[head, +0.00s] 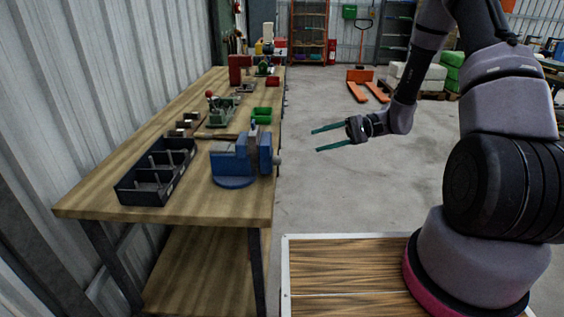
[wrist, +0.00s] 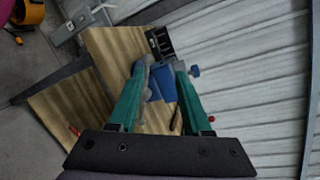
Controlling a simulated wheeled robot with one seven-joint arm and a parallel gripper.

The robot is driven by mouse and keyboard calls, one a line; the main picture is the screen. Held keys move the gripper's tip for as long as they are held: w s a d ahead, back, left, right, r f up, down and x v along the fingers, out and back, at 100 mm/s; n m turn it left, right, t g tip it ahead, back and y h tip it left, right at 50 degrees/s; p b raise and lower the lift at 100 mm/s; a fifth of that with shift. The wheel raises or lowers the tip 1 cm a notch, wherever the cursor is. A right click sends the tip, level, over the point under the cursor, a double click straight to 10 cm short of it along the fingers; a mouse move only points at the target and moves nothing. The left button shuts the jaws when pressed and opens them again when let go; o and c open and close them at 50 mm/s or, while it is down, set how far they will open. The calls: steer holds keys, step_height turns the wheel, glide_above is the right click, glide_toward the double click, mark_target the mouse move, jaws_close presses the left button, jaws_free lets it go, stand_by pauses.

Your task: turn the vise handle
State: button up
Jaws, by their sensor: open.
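The blue vise (head: 232,165) stands on the near part of the wooden workbench, close to its right edge. Its grey screw end with the handle (head: 277,160) sticks out past the bench edge, towards the aisle; the bar itself is too small to make out clearly. My gripper (head: 315,141) has two green fingers spread apart and empty. It hangs over the aisle to the right of the vise, pointing at it, with a visible gap. In the wrist view the vise (wrist: 162,84) appears between the fingers, partly covered by them.
A black divided bin (head: 157,180) stands left of the vise on the workbench (head: 95,200). A hammer (head: 216,136) lies behind the vise. Green bins (head: 262,116) and other tools sit farther back. The aisle floor (head: 330,190) is clear; a corrugated wall (head: 100,80) runs along the left.

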mark_target(277, 160)
step_height(277, 160, down, 8)
steer(key=w+m+t+y, duration=0.2)
steer(key=m+t+y, duration=0.1)
steer(key=a, duration=1.1)
steer(key=shift+a+f, duration=0.2)
steer(key=shift+a, duration=0.1)
steer(key=shift+c, duration=0.3)
jaws_close()
stand_by(0.4)
